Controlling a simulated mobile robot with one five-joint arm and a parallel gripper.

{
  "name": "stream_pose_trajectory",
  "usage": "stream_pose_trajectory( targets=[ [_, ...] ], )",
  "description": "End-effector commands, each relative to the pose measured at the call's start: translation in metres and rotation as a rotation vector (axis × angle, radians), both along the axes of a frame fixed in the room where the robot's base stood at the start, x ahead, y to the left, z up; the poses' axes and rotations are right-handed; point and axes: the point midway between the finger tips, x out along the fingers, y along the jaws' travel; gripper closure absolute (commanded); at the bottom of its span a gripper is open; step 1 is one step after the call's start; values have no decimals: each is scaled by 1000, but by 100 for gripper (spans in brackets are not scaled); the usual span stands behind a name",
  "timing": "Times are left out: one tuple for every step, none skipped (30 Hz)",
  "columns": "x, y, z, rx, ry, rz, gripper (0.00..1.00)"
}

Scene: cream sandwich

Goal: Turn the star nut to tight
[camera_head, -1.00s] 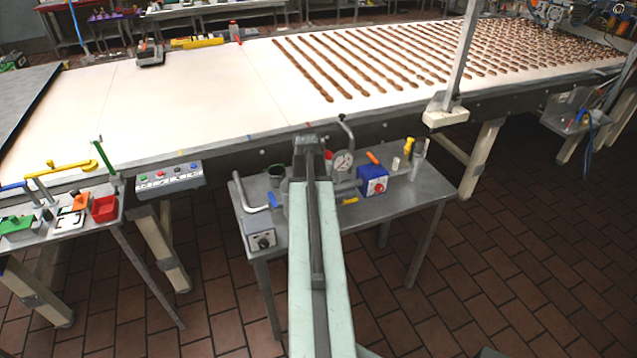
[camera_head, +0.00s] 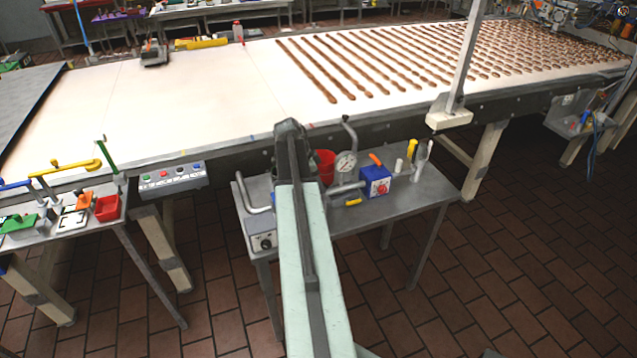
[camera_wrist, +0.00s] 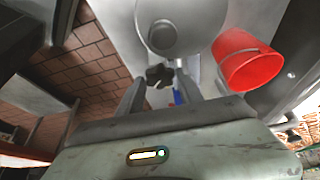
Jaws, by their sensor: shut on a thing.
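The star nut (camera_wrist: 159,76) is a small black lobed knob in the middle of the wrist view. It sits just below a round grey metal part (camera_wrist: 175,28). My gripper (camera_wrist: 159,86) has one finger on each side of the nut and is shut on it. The nut's angle does not show how tight it is. In the head view my arm covers the nut and the fingers.
A red bucket (camera_wrist: 247,60) stands close to the right of the nut; it also shows in the head view (camera_head: 325,166). The conveyor (camera_head: 200,100) runs behind.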

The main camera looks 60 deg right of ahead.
Motion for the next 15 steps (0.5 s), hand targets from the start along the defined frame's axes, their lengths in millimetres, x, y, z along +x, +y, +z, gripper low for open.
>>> stream_pose_trajectory(
  targets=[
    [-1, -4, 0, -2, 6, -45, 98],
    [0, -4, 0, -2, 5, -74, 98],
    [0, -4, 0, -2, 6, -111, 98],
    [0, -4, 0, -2, 6, -140, 98],
    [0, -5, 0, -2, 5, -169, 98],
    [0, -5, 0, -2, 6, -207, 98],
    [0, -5, 0, -2, 5, -236, 98],
    [1, -5, 0, -2, 5, -264, 98],
    [1, -6, 0, -2, 6, -301, 98],
    [1, -6, 0, -2, 5, -328, 98],
    [1, -6, 0, -2, 5, -355, 98],
    [1, -6, 0, -3, 6, -391, 98],
    [1, -7, 0, -3, 6, -417, 98],
    [1, -7, 0, -3, 6, -443, 98],
    [1, -7, 0, -3, 5, -475, 98]
  ],
)
